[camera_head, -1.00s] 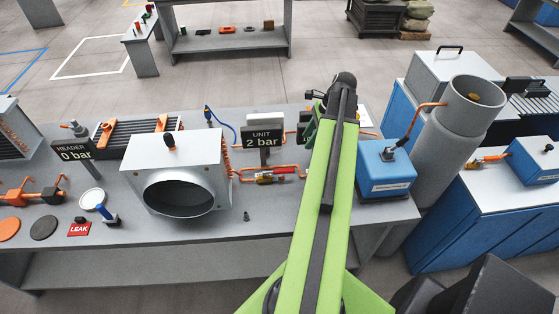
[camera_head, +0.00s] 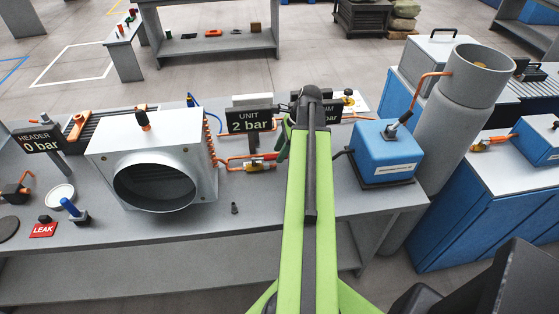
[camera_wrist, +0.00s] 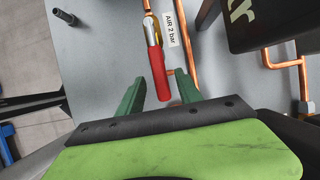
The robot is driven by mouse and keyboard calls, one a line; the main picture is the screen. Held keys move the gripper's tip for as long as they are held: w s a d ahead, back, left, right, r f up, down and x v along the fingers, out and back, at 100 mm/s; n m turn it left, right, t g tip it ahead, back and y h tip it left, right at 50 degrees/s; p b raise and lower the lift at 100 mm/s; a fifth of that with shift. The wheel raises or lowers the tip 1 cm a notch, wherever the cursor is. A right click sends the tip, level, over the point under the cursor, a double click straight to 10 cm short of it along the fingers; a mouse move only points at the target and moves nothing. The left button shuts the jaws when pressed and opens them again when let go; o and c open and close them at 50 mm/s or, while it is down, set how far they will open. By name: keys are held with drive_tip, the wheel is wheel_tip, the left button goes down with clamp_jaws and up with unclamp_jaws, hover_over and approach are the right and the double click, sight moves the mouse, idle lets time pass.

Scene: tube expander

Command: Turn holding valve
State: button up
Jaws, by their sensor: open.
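A valve with a red handle (camera_head: 262,166) sits in the copper pipe on the bench, right of the grey box unit. In the wrist view the red handle (camera_wrist: 156,72) points down toward my gripper, beside a white tag (camera_wrist: 169,30) reading "AIR 2 bar". My gripper (camera_wrist: 160,76) is open, with one green finger on each side of the handle's lower end. I cannot tell whether either finger touches it. In the head view my arm hides most of the gripper; a green part (camera_head: 284,139) shows right of the valve. I see no label naming a holding valve.
The "UNIT 2 bar" sign (camera_head: 250,121) stands behind the valve. Copper pipes (camera_wrist: 299,75) run nearby. A blue box (camera_head: 384,150) stands right of my arm. A small dark peg (camera_head: 235,208) stands in front.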

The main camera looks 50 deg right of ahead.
drive_tip(key=shift+a+f, duration=0.1)
drive_tip(key=shift+f, duration=0.25)
clamp_jaws()
idle(1.2)
